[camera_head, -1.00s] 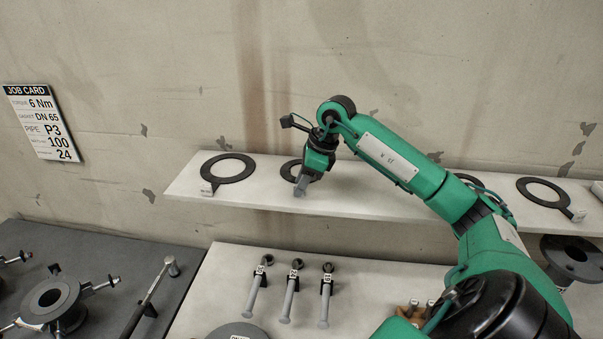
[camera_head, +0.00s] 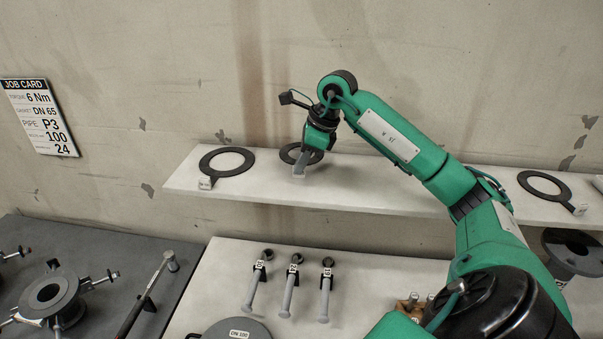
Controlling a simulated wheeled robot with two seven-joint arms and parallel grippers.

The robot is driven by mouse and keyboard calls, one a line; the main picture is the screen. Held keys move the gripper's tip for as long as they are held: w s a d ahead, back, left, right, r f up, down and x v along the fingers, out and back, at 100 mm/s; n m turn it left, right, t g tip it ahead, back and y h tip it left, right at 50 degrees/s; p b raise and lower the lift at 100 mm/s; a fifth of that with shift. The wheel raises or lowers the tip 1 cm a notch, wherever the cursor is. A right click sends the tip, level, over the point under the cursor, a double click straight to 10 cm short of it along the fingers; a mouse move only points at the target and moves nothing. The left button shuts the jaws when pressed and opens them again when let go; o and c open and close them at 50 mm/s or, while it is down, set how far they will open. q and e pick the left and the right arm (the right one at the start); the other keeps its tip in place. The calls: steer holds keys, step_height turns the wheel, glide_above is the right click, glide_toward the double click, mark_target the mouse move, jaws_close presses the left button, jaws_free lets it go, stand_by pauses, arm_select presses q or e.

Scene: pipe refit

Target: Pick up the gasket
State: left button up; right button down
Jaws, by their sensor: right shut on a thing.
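Several flat black ring gaskets with tabs are on a pale wall shelf (camera_head: 400,192). My right gripper (camera_head: 299,171) is over the shelf, pointing down, shut on the second gasket from the left (camera_head: 287,152) at its near side. The gripper hides part of that ring and its tab. I cannot tell whether the ring is clear of the shelf. The gasket at the left end (camera_head: 243,156) lies flat with a small white label on its tab. Another gasket (camera_head: 526,180) lies toward the right. My left gripper is not in view.
A job card (camera_head: 38,117) on the wall reads DN 65. Below are a pale bench (camera_head: 220,285) with several bolts (camera_head: 289,292), a round DN 100 part (camera_head: 237,329), and a dark bench (camera_head: 110,245) with a flange (camera_head: 47,294). My right arm covers the shelf's right middle.

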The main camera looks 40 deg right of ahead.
step_height(320, 180, up, 16)
steer(key=b, duration=0.1)
steer(key=shift+r, duration=0.2)
stand_by(0.4)
